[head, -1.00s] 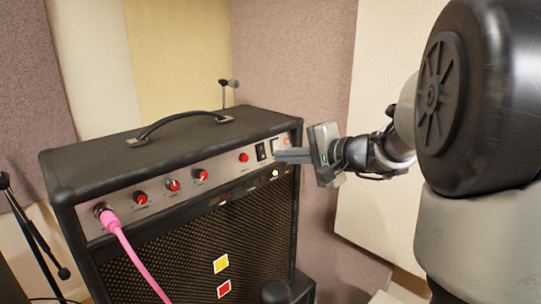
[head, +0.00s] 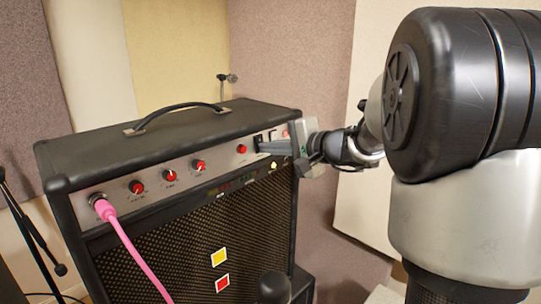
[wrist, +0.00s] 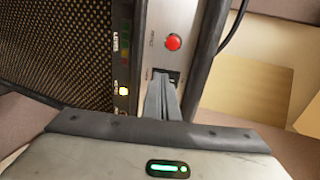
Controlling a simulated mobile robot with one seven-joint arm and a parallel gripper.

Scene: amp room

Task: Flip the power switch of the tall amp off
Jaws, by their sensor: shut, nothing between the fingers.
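The tall amp (head: 165,140) is a black cabinet with a silver control panel, and it also shows in the wrist view (wrist: 160,20). A dark rocker switch (head: 258,140) sits at the right part of the panel and is partly covered by my fingers. In the wrist view the dark switch opening (wrist: 174,75) shows just beyond the fingertips. My gripper (head: 262,148) is shut and empty, its tips at the switch's lower part in the head view. I cannot tell whether they touch it, nor the switch's position. A yellow lamp (head: 274,166) is lit below.
Red knobs (head: 170,176) line the panel, one close to the switch (wrist: 173,42). A pink cable (head: 130,245) is plugged in at the panel's left end. A handle (head: 178,117) is on top. A dark stand (head: 35,225) is at left. Wall panels stand behind.

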